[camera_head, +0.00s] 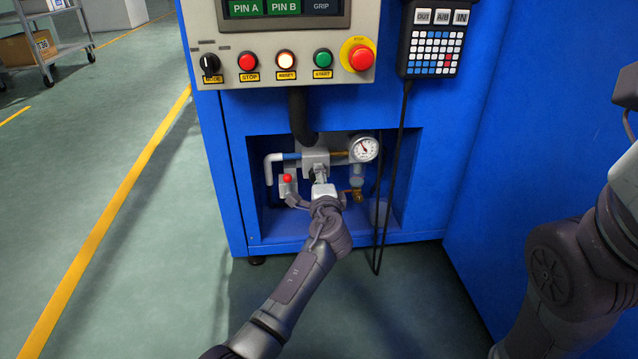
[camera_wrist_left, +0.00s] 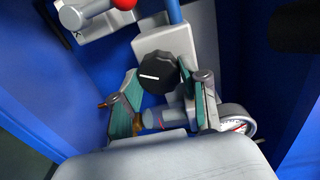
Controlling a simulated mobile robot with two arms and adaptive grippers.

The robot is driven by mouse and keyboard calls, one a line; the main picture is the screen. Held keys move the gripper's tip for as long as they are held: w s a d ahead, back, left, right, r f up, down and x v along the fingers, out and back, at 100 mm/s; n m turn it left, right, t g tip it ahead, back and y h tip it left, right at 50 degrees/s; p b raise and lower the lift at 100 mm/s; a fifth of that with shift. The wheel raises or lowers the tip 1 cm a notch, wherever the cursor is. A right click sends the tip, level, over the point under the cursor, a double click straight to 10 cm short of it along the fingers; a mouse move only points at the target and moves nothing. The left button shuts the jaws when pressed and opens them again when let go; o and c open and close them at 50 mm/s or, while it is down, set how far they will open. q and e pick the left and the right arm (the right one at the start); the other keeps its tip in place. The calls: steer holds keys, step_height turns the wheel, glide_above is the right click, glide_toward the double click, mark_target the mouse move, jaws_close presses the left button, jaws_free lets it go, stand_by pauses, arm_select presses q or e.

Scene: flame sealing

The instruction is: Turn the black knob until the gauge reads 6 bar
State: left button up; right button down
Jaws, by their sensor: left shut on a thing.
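The black knob (camera_wrist_left: 158,73) with a white mark shows in the left wrist view, on a light grey block. My left gripper (camera_head: 320,178) is shut on it, with a green-padded finger on either side. In the head view the gripper and hand hide the knob. The round white gauge (camera_head: 364,149) is just right of the gripper in the head view. Its needle leans to the upper left, but the numbers are too small to read. The gauge (camera_wrist_left: 238,126) also shows partly in the left wrist view, behind a finger. My right gripper is not clearly in view.
The knob and gauge sit in a recess of the blue machine (camera_head: 225,200). A red button (camera_head: 287,178) and a grey pipe (camera_head: 270,163) are close on the left. A control panel (camera_head: 225,92) overhangs above. Black cables (camera_head: 391,170) hang on the right.

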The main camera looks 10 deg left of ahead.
arm_select(q)
steer(key=shift+f+n+b, duration=0.15)
steer(key=shift+n+b, duration=0.3)
steer(key=shift+n, duration=0.75)
steer(key=o, duration=1.1)
steer(key=shift+o, duration=0.2)
